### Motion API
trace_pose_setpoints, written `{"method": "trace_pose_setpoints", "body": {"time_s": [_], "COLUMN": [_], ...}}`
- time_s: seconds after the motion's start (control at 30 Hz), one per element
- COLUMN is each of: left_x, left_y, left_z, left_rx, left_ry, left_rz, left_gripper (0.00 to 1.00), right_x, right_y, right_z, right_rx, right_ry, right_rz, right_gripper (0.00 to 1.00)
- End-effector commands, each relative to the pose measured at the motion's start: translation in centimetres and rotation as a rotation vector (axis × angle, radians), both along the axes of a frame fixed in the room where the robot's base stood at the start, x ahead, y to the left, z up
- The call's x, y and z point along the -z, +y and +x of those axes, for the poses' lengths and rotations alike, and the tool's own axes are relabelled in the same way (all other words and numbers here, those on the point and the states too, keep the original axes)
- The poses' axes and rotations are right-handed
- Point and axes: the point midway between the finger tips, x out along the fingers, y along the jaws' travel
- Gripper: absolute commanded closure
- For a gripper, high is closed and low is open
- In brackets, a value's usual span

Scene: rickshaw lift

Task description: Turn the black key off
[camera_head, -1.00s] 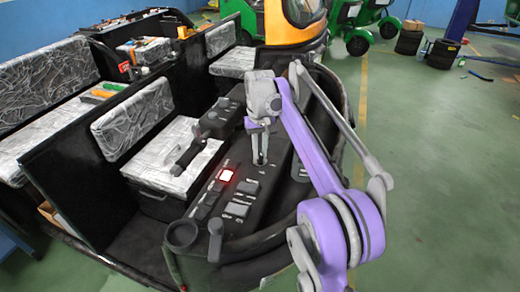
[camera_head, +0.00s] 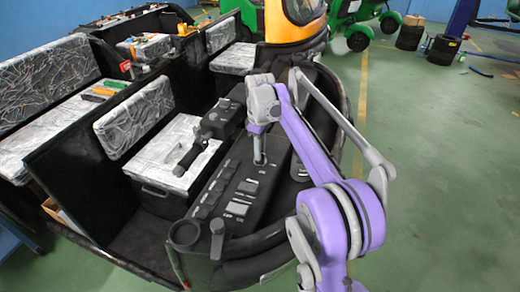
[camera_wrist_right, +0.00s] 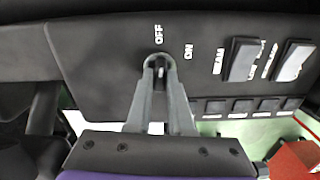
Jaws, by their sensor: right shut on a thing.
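The black key (camera_wrist_right: 160,73) sits in its round socket on the black control panel (camera_wrist_right: 95,65). In the right wrist view it lies between my fingertips and points roughly at the OFF label (camera_wrist_right: 158,35). The ON label (camera_wrist_right: 188,52) is just to its right. My right gripper (camera_head: 260,160) points down onto the panel in the head view. It is shut on the key, and its fingers hide part of it in the right wrist view (camera_wrist_right: 161,72). My left gripper is not in view.
Rocker switches (camera_wrist_right: 243,60) stand right of the key, with several more buttons below. A black lever (camera_head: 190,155) rises left of the panel, and a knob (camera_head: 217,228) stands at its near end. Silver-covered seats (camera_head: 175,155) lie further left. The green floor at right is open.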

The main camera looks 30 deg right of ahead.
Motion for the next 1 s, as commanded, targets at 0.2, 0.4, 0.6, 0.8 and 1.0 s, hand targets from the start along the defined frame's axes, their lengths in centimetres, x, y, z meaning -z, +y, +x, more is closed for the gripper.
{"method": "trace_pose_setpoints", "body": {"time_s": [0.2, 0.4, 0.6, 0.8, 1.0], "left_x": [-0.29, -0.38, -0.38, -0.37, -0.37], "left_y": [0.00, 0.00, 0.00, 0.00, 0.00], "left_z": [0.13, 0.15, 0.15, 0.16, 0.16], "left_rx": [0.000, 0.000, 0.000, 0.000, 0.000], "left_ry": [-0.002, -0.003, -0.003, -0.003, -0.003], "left_rz": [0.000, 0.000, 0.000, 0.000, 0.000], "left_gripper": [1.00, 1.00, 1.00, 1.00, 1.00], "right_x": [-0.02, 0.02, 0.04, 0.04, 0.04], "right_y": [-0.01, 0.00, 0.00, 0.01, 0.02], "right_z": [-0.01, -0.01, -0.02, -0.02, -0.01], "right_rx": [-0.091, -0.129, -0.137, -0.136, -0.135], "right_ry": [0.001, 0.001, 0.001, 0.001, 0.000], "right_rz": [-0.001, -0.001, -0.001, -0.001, 0.000], "right_gripper": [1.00, 1.00, 1.00, 1.00, 0.50]}}
